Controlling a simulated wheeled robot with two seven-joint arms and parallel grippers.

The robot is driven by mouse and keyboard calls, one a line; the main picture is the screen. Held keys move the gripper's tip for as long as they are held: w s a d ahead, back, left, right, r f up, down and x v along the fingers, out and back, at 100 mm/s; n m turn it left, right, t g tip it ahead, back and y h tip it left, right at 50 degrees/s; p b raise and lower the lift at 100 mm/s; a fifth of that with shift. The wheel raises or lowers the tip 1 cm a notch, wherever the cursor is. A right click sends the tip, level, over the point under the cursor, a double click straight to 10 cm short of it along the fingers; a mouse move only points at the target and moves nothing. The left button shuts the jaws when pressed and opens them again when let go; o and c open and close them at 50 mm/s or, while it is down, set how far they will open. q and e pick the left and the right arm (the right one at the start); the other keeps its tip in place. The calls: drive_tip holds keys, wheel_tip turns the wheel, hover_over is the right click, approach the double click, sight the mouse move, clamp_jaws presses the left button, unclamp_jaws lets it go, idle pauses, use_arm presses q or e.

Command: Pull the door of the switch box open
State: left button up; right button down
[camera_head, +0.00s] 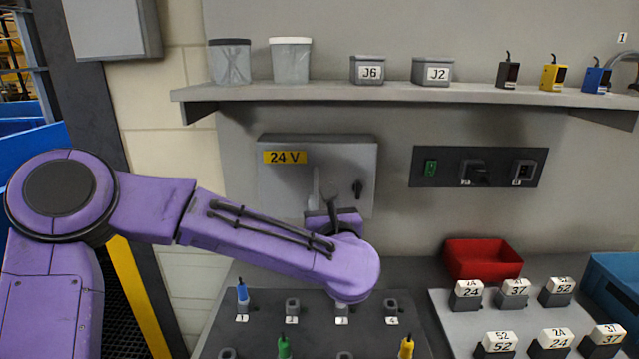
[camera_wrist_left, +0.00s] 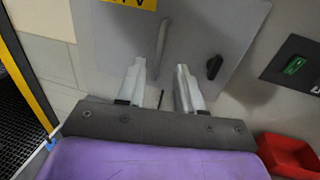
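The switch box (camera_head: 280,182) is a grey box on the wall with a yellow 24 V label (camera_head: 285,157); its door looks shut. A pale upright handle (camera_head: 316,185) sits mid-door, with a black knob (camera_head: 357,189) to its right. In the left wrist view the handle (camera_wrist_left: 162,42) lies ahead of my left gripper (camera_wrist_left: 160,82), roughly in line with the gap between its fingers. The fingers are apart with nothing between them. In the head view my left gripper (camera_head: 326,204) is in front of the lower door, partly hidden by my wrist. My right gripper is not seen.
A shelf (camera_head: 400,93) with cups, boxes and sensors runs above. A socket panel (camera_head: 478,167) is right of the box. Below are a peg board (camera_head: 262,325), a red bin (camera_head: 483,260) and a white board (camera_head: 455,325) of numbered blocks.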

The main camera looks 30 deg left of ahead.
sight(316, 187)
use_arm(q)
drive_tip(key=p+x, duration=0.2)
drive_tip(key=x, duration=0.5)
drive_tip(key=shift+p, duration=0.3)
drive_tip(key=shift+w+a, duration=0.25)
drive_tip(key=shift+w, duration=0.05)
clamp_jaws()
idle(0.6)
